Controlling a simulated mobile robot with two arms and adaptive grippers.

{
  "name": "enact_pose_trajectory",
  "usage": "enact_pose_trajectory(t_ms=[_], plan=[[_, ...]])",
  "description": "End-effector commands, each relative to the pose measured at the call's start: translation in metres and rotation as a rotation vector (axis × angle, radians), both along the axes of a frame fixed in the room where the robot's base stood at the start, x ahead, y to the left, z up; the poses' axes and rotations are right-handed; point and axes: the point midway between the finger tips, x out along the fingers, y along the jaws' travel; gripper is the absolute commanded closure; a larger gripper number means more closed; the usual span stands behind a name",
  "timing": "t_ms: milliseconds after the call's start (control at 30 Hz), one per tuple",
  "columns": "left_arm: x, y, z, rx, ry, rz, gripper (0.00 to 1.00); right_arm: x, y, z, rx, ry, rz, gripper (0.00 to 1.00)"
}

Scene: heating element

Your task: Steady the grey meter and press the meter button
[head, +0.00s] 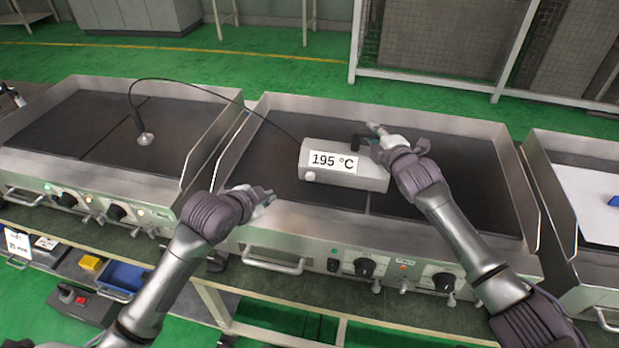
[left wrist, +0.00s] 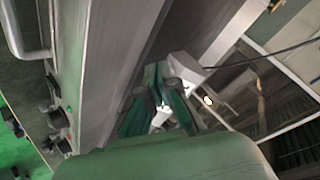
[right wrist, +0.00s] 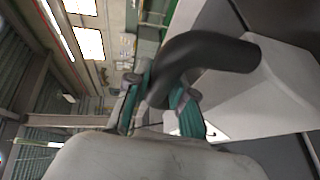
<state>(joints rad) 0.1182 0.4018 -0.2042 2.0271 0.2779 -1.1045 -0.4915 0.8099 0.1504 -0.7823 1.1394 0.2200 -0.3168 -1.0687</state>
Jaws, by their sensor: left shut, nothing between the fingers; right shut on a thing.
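The grey meter (head: 350,178) stands on the dark plate of the middle griddle, its display reading 195 °C. The round white meter button (head: 309,176) is low on its front left corner. My right gripper (head: 374,132) is shut on the meter's black handle (head: 360,140). In the right wrist view the curved handle (right wrist: 215,52) passes between the fingers. My left gripper (head: 266,194) is shut and empty, left of and apart from the meter, near the griddle's front edge. In the left wrist view its fingertips (left wrist: 160,116) are together, partly hidden by the gripper body.
A black cable (head: 200,83) runs from the meter to a probe (head: 145,137) on the left griddle's plate. Another griddle (head: 585,170) stands at the right.

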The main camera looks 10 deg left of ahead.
Motion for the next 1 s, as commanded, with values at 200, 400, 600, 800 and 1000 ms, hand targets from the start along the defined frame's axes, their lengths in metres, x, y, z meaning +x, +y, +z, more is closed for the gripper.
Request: enact_pose_trajectory(t_ms=[200, 400, 600, 800, 1000], plan=[[0.005, -0.049, -0.034, -0.398, 0.132, 0.049, 1.00, 0.000, 0.000, 0.001, 0.001, -0.001, 0.001, 1.00], [0.005, -0.066, -0.043, -0.543, 0.188, 0.076, 1.00, 0.000, 0.000, 0.000, 0.001, -0.001, 0.001, 1.00], [0.005, -0.067, -0.043, -0.548, 0.189, 0.076, 1.00, 0.000, 0.000, 0.000, 0.000, -0.001, 0.000, 1.00], [0.008, -0.067, -0.043, -0.546, 0.188, 0.076, 1.00, 0.000, 0.000, 0.000, 0.000, 0.000, 0.000, 1.00], [0.029, -0.067, -0.043, -0.545, 0.186, 0.076, 1.00, 0.000, 0.000, 0.000, 0.001, -0.001, 0.001, 1.00]])
